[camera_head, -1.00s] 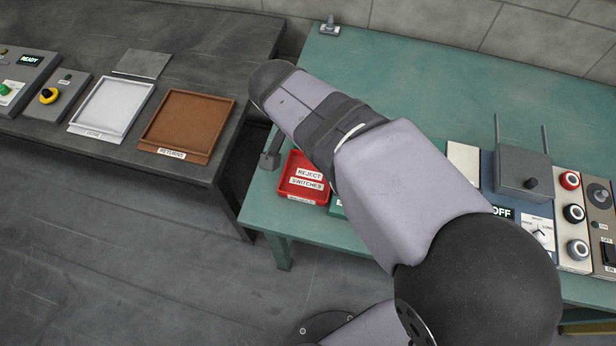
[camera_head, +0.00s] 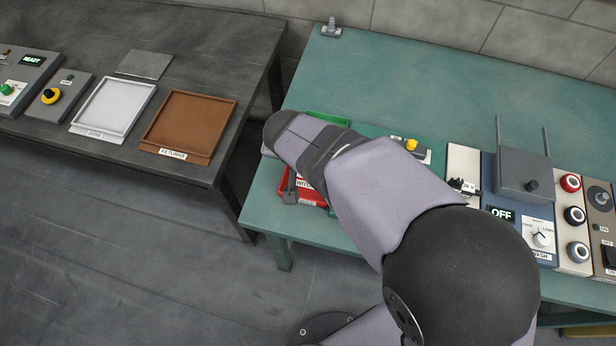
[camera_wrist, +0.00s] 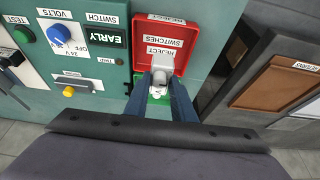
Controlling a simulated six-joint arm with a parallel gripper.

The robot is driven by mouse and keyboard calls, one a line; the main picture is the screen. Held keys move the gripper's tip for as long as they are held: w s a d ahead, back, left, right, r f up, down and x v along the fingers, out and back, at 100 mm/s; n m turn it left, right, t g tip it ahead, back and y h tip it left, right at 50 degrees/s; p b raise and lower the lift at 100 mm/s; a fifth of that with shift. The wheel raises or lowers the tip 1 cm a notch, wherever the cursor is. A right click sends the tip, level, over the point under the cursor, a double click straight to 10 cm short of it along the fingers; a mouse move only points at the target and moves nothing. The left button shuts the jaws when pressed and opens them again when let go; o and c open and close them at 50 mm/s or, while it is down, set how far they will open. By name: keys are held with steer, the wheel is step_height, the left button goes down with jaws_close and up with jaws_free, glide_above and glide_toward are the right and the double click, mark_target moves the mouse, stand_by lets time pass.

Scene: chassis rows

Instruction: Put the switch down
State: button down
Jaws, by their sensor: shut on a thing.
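The switch (camera_wrist: 161,78) is a small whitish piece between the fingertips of my gripper (camera_wrist: 160,88) in the wrist view. My gripper is shut on it. The red tray (camera_wrist: 192,42) labelled REJECT SWITCHES lies at the fingertips, and the switch overlaps its lower edge in that view. I cannot tell whether the switch touches the tray. A green patch shows between the fingers below the switch. In the head view the red tray (camera_head: 284,181) is partly hidden by my arm, and the switch is not visible.
A green tray (camera_head: 328,118) shows behind my arm. Panels with a yellow knob (camera_head: 412,145) and an OFF display (camera_head: 501,213) stand to the right. A white tray (camera_head: 88,103) and a brown RETURNS tray (camera_head: 190,120) lie on the dark table.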

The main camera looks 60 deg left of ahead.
steer(key=shift+f+p, duration=0.7)
steer(key=shift+f, duration=3.9)
steer(key=shift+f+b, duration=0.2)
steer(key=shift+b, duration=0.1)
steer(key=c, duration=1.5)
jaws_free()
steer(key=shift+r, duration=0.15)
steer(key=shift+r+p, duration=0.2)
steer(key=shift+p, duration=0.25)
steer(key=b+v, duration=0.2)
steer(key=v, duration=0.9)
steer(key=shift+s+d+r, duration=0.15)
steer(key=shift+r, duration=0.15)
